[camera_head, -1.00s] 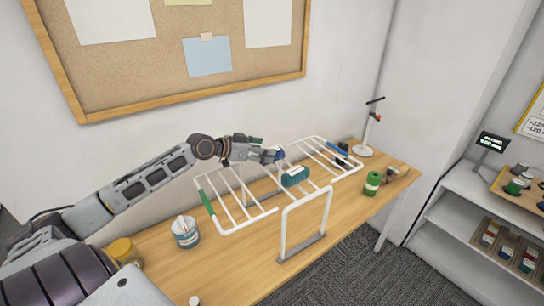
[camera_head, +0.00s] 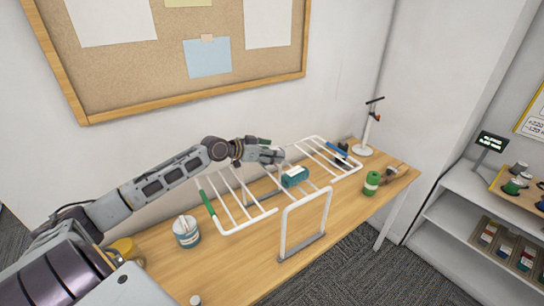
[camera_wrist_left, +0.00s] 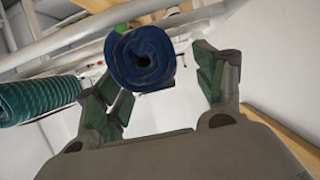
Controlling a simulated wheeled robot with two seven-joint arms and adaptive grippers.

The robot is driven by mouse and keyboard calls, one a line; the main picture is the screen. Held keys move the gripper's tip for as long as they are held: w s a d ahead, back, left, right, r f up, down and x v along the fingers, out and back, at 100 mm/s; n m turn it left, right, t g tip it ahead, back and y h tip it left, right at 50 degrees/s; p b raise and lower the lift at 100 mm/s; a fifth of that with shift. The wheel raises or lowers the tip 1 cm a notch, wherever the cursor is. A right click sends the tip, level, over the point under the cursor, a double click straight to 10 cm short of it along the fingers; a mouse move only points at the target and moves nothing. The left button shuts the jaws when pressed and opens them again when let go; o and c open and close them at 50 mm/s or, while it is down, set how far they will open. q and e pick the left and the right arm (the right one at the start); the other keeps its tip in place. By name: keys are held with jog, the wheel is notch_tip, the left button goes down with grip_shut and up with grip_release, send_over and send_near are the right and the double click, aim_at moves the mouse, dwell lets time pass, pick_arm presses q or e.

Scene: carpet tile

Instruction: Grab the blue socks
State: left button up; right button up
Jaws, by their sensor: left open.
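A rolled pair of blue socks (camera_wrist_left: 142,58) shows end-on in the left wrist view. It lies between and just ahead of the fingertips of my left gripper (camera_wrist_left: 158,78), which is open. I cannot tell if a finger touches it. In the head view my left gripper (camera_head: 276,155) is over the middle of a white drying rack (camera_head: 236,226), and the blue socks there are hidden by the hand. A teal roll (camera_head: 295,177) lies on the rack just in front of the gripper; it also shows at the left of the wrist view (camera_wrist_left: 38,100). My right gripper is not in view.
The rack stands on a wooden table (camera_head: 210,268). A labelled tub (camera_head: 186,232) stands left, a green spool (camera_head: 371,183) right, and a white stand (camera_head: 364,140) at the back right. A dark item (camera_head: 340,160) lies at the rack's far end. The wall is close behind.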

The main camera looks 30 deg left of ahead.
pick_arm(q)
jog(key=shift+w, duration=0.15)
dwell(0.4)
jog(key=c, duration=1.1)
